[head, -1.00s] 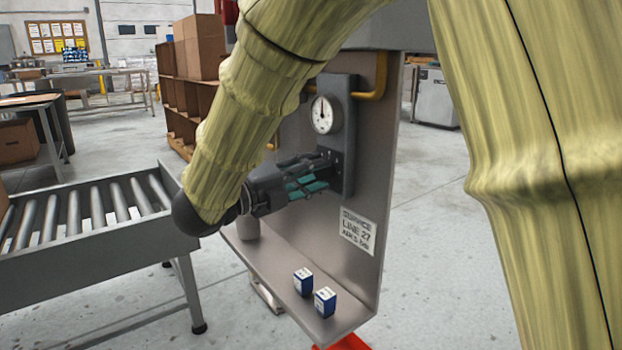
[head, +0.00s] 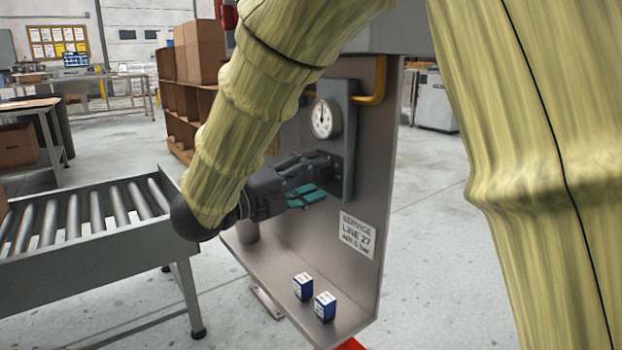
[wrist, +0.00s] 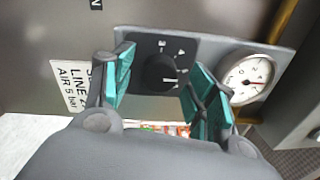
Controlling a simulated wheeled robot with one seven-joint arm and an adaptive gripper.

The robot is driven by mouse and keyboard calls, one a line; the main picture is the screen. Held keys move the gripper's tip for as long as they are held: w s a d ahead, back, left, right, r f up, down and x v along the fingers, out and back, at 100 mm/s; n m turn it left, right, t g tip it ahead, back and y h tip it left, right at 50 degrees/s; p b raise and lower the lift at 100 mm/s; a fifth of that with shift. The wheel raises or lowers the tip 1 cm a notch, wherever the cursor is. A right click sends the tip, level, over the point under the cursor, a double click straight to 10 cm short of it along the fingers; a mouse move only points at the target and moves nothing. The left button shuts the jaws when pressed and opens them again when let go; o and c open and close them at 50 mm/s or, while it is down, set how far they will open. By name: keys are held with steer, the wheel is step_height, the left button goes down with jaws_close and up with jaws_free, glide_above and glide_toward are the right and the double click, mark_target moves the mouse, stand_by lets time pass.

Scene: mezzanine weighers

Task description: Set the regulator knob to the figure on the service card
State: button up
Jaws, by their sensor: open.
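The regulator knob (wrist: 160,73) is round and black with a white pointer line, on a dark dial plate. My gripper (wrist: 162,80) is open, its teal-padded fingers on either side of the knob; I cannot tell whether they touch it. In the head view my gripper (head: 322,178) reaches the grey regulator panel (head: 349,150) and hides the knob. The white service card (head: 357,235) is below the panel and reads "SERVICE LINE 27", with a blurred line below.
A round white gauge (head: 325,118) sits on the panel above my gripper; its needle points roughly up. Two small blue-and-white boxes (head: 313,296) stand on the shelf below. A yellow pipe (head: 376,85) is at upper right. A roller conveyor (head: 90,225) stands at left.

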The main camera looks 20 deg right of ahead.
steer(key=v, duration=1.2)
